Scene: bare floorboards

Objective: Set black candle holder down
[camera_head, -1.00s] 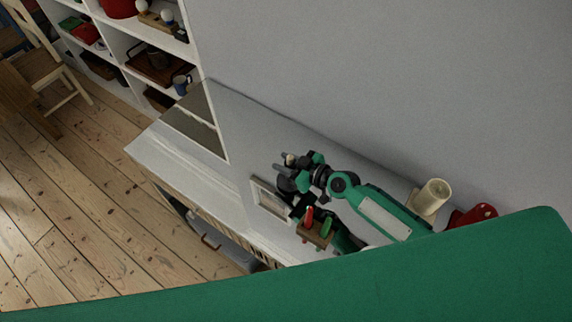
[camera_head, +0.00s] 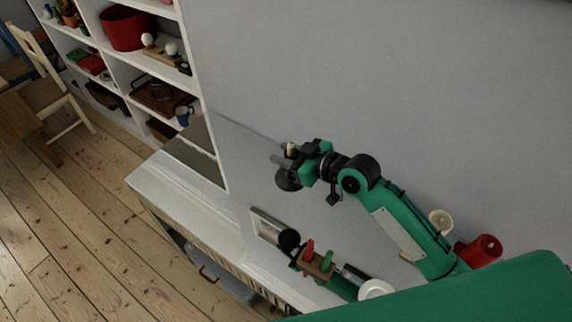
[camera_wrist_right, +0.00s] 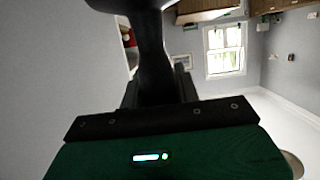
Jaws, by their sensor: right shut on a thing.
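My right gripper (camera_head: 282,162) is shut on the black candle holder (camera_head: 288,181). The holder's round dark base hangs below the fingers, and a small pale candle (camera_head: 292,149) shows at its top. In the right wrist view the dark stem of the holder (camera_wrist_right: 152,60) stands between the fingers. The holder appears in front of the grey wall, apart from the white cabinet top (camera_head: 185,193). My left gripper is not in view.
A picture frame (camera_head: 268,226), a small wooden stand with red and green pieces (camera_head: 318,265), and a dark round object (camera_head: 289,240) are near the cabinet. A cream candle (camera_head: 440,222) and red object (camera_head: 479,251) are at right.

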